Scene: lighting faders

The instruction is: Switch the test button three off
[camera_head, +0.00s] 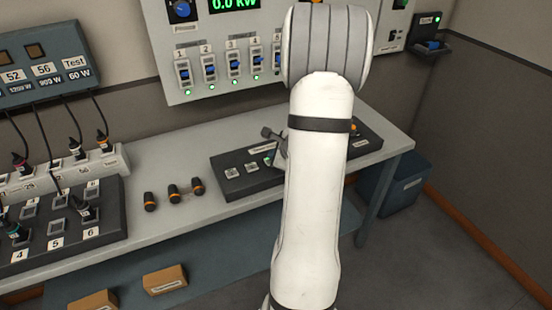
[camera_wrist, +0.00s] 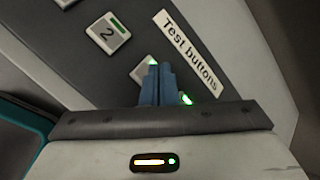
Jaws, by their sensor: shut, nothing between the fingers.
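The dark test-button panel (camera_wrist: 60,50) with its white "Test buttons" label (camera_wrist: 190,50) fills the upper part of the wrist view. In the head view the panel (camera_head: 225,187) lies on the table, partly behind my arm.
Another green light (camera_wrist: 187,98) glows right of my fingers. The grey table (camera_head: 215,205) holds three dark knobs with orange bands (camera_head: 173,193) left of the panel. A wall panel with numbered switches (camera_head: 209,68) stands behind. A cable patch box (camera_head: 100,225) is at left.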

